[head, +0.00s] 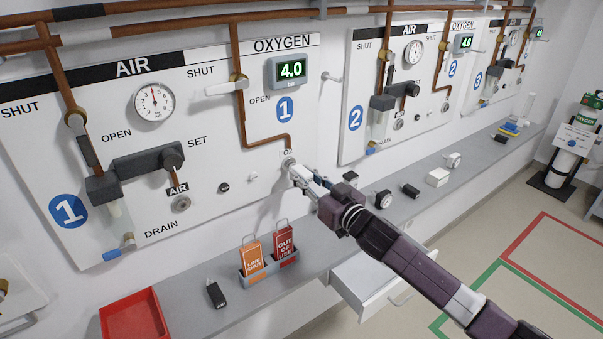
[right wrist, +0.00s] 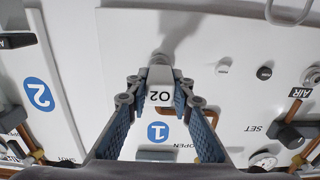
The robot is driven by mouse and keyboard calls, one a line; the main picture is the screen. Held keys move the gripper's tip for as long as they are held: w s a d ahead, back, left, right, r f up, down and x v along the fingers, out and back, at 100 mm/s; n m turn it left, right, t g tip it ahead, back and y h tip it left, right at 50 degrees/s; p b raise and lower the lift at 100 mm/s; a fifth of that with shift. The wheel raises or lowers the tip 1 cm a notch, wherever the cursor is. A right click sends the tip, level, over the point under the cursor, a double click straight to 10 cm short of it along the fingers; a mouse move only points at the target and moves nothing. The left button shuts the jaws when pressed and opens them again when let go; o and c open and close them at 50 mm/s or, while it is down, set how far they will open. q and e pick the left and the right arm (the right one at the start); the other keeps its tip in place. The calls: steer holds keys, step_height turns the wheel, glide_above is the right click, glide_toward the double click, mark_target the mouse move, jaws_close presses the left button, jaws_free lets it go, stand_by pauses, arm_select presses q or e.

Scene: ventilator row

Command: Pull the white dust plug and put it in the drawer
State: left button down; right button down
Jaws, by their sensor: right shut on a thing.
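My right gripper (head: 298,177) reaches to the outlet below the O2 marking on the first panel. In the right wrist view its two fingers (right wrist: 160,84) are closed on the white dust plug (right wrist: 159,74), which sits between the fingertips at the panel face. O2 lettering shows upside down there. I cannot tell whether the plug is still seated in the outlet. The white drawer (head: 372,287) under the counter stands pulled out, below my right arm; little of its inside shows. My left gripper is not in view.
The grey counter (head: 330,235) runs below the panels. It carries a red tray (head: 135,318), a holder with orange and red tags (head: 268,260), a black block (head: 215,294) and several small boxes. A copper pipe (head: 240,110) comes down just above the outlet.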

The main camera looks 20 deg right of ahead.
steer(key=shift+p+v, duration=0.5)
steer(key=shift+v, duration=0.8)
stand_by(0.9)
steer(key=p+v, duration=0.2)
steer(key=v, duration=0.4)
steer(key=shift+s, duration=0.3)
stand_by(0.8)
steer(key=shift+d, duration=0.15)
